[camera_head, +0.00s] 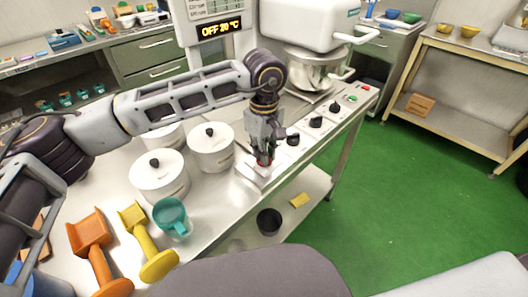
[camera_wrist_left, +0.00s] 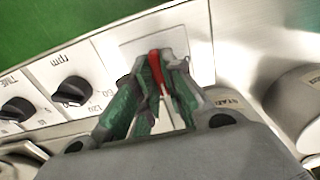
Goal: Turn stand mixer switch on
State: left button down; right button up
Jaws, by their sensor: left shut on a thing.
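The white stand mixer (camera_head: 298,22) stands at the back of the metal table, with its steel bowl (camera_head: 312,70) under the head. A sloped control panel (camera_head: 284,165) runs along the table's right edge. My left gripper (camera_head: 264,158) reaches down to the near end of this panel. In the left wrist view its fingers (camera_wrist_left: 158,85) are closed around a red switch lever (camera_wrist_left: 156,68) in front of a pale square plate (camera_wrist_left: 188,45). The fingers hide the lower part of the lever. My right gripper is not in view.
Black knobs (camera_head: 292,139), a green button (camera_head: 351,98) and a red button (camera_head: 365,87) sit farther along the panel. White lidded pots (camera_head: 160,180), a teal jug (camera_head: 172,218) and orange (camera_head: 92,245) and yellow scoops (camera_head: 140,240) stand left. A display (camera_head: 220,28) reads "OFF 20 °C".

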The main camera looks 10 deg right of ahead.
pick_arm(q)
jog(key=shift+r, duration=0.1)
dwell(0.3)
jog(key=c, duration=1.5)
grip_release()
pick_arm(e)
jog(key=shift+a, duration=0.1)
pick_arm(q)
notch_tip(320, 180, up, 12)
jog(key=shift+r, duration=0.1)
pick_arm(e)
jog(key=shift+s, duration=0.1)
pick_arm(q)
notch_tip(320, 180, up, 21)
jog(key=p, duration=2.1)
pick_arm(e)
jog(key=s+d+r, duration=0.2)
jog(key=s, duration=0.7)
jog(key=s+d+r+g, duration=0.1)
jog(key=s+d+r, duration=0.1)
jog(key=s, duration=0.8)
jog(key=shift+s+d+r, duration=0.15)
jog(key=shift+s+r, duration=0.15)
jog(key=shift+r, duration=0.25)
